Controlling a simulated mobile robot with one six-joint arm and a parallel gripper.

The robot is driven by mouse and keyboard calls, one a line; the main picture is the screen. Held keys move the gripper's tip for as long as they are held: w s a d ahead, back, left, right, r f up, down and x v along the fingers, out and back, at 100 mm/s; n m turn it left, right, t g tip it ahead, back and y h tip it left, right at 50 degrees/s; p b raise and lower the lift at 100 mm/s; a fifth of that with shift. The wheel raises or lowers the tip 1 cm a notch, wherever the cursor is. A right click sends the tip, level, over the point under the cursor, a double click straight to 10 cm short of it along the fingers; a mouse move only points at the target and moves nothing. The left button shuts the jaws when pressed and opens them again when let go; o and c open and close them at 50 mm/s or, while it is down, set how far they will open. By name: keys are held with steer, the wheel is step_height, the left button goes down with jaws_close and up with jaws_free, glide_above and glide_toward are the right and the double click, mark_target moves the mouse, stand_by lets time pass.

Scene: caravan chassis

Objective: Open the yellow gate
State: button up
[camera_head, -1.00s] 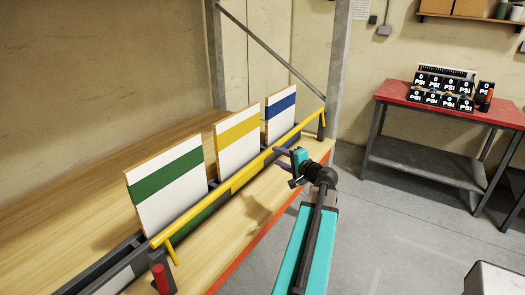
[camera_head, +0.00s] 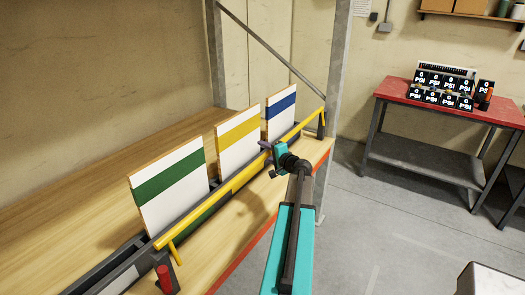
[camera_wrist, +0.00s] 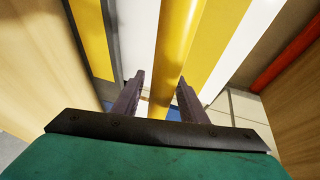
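A white panel with a yellow stripe (camera_head: 239,132) stands upright on the bench, in the middle of a row of three. A long yellow bar (camera_head: 205,209) with bent ends runs in front of the panels. My gripper (camera_head: 265,145) is at the bar, just right of the yellow-striped panel. In the wrist view my gripper (camera_wrist: 161,82) is open, with one finger on each side of the yellow bar (camera_wrist: 179,35). Gaps show beside the bar; I cannot tell whether either finger touches it. In the head view the fingertips are partly hidden.
A green-striped panel (camera_head: 168,184) stands to the left and a blue-striped panel (camera_head: 281,107) to the right. A red handle (camera_head: 164,279) is near the bar's near end. A metal post (camera_head: 335,80) rises behind. A red-topped table (camera_head: 449,108) is at right; the floor between is clear.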

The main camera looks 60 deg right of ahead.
steer(key=shift+w+d+f, duration=0.1)
steer(key=shift+w, duration=0.15)
steer(key=shift+c, duration=0.3)
jaws_close()
steer(key=shift+a, duration=0.2)
